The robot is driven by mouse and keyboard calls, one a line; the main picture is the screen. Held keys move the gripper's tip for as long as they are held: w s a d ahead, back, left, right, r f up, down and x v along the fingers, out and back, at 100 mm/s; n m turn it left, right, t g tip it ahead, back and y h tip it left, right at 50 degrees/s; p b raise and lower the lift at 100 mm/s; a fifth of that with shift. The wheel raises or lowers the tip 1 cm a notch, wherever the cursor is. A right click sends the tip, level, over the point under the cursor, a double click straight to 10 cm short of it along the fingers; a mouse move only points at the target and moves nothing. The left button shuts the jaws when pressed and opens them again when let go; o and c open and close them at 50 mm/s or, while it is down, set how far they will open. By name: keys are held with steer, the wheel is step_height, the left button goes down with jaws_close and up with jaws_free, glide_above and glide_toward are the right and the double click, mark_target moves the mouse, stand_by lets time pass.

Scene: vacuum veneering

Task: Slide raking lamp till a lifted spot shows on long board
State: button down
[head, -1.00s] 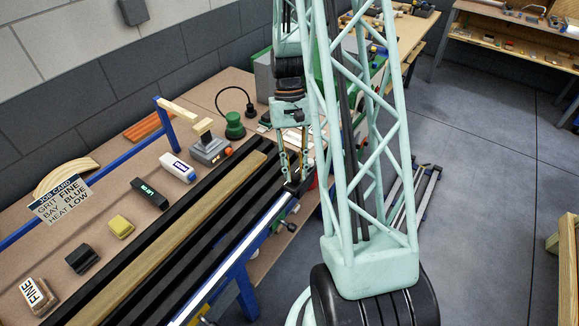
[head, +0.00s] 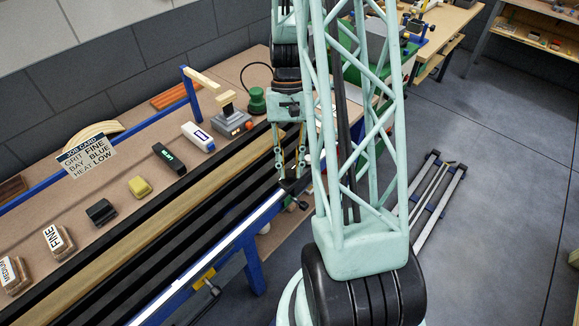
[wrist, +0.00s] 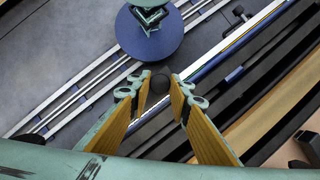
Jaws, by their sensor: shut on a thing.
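The long board (head: 155,237) is a pale wooden strip lying lengthwise on the black slatted bed; I can make out no lifted spot on it. My gripper (head: 291,176) is over the bright rail (head: 195,257) along the bed's front edge. It is shut on the dark lamp (head: 294,187), small and partly hidden by the fingers. In the wrist view the lamp's round black knob (wrist: 160,84) sits between the two fingertips (wrist: 159,77). The board also shows at right in the wrist view (wrist: 287,98).
Behind the bed are sanding blocks (head: 58,242), a yellow block (head: 140,187), a dark display unit (head: 168,158), a white device (head: 197,137) and a job card (head: 87,155). A blue bar (head: 192,92) stands behind. Open floor (head: 490,180) lies at right.

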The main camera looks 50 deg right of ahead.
steer(key=c, duration=2.4)
jaws_free()
steer(key=shift+r, duration=0.1)
steer(key=v, duration=1.2)
